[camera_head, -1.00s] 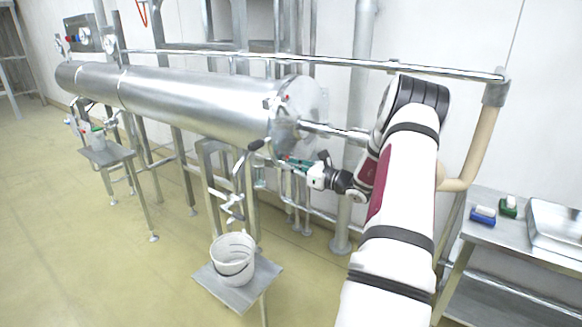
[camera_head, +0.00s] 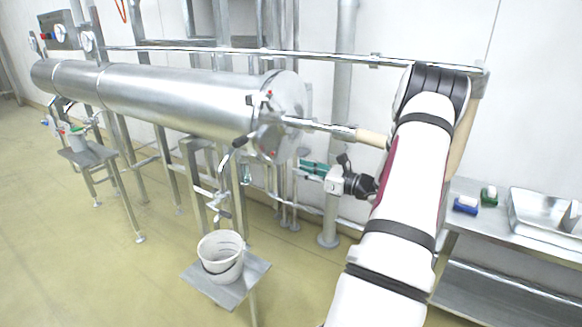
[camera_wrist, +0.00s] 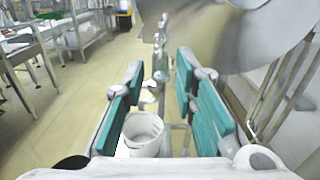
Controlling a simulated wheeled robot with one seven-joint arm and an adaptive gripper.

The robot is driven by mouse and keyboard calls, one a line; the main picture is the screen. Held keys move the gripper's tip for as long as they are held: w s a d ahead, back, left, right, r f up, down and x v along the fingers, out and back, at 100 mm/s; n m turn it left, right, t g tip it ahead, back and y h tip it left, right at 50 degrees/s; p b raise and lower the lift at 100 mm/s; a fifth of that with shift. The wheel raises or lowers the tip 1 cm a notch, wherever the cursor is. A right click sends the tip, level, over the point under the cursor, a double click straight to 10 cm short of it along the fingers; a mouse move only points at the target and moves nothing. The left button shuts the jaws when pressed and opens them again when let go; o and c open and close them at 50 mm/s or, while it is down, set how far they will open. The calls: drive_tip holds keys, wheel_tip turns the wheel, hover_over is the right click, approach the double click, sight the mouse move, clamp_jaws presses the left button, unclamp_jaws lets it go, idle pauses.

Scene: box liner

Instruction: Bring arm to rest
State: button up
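My white arm rises from the bottom right in the head view, bends at a high elbow, and its wrist points left. My gripper (camera_head: 313,168) has teal finger pads and hangs beside the near end of the large steel cylinder (camera_head: 160,95). In the wrist view, the two fingers of my gripper (camera_wrist: 163,90) stand apart with nothing held between them. The white bucket (camera_wrist: 143,130) shows between and beyond the fingers there. In the head view the bucket (camera_head: 220,258) stands on a small steel stand, lower left of my gripper.
A steel rail (camera_head: 290,54) runs above the cylinder. A steel table (camera_head: 470,222) at the right carries a blue item (camera_head: 466,205), a green item (camera_head: 489,196) and a metal tray (camera_head: 545,232). Pipes stand behind my gripper. Open floor (camera_head: 90,260) lies at the left.

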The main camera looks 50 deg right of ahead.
drive_tip(key=shift+s, duration=0.75)
drive_tip(key=w+a+r+n+g+y, duration=0.2)
drive_tip(key=a+r+n+g, duration=0.15)
drive_tip(key=a, duration=0.45)
drive_tip(key=w+a+r+n+g+y, duration=0.2)
drive_tip(key=a+n+y, duration=0.15)
drive_tip(key=a, duration=0.45)
drive_tip(key=w+a+r+n+g+y, duration=0.25)
drive_tip(key=a+n, duration=0.25)
drive_tip(key=a, duration=0.3)
drive_tip(key=s+a+r+n+g+h, duration=0.1)
drive_tip(key=s+a+r+n+g, duration=0.2)
drive_tip(key=a, duration=0.5)
drive_tip(key=s+a+r+n+g+h, duration=0.1)
drive_tip(key=s+a+n+g, duration=0.2)
drive_tip(key=a+n, duration=0.35)
drive_tip(key=s+a+r+n+h, duration=0.1)
drive_tip(key=s+a+n+h, duration=0.2)
drive_tip(key=s+n, duration=0.3)
drive_tip(key=s+a+r+n+h+p, duration=0.1)
drive_tip(key=s+a+n+h, duration=0.3)
drive_tip(key=s+n, duration=0.3)
drive_tip(key=shift+s+a+r+h+p, duration=0.35)
drive_tip(key=shift+s+a, duration=0.35)
drive_tip(key=shift+s, duration=1.35)
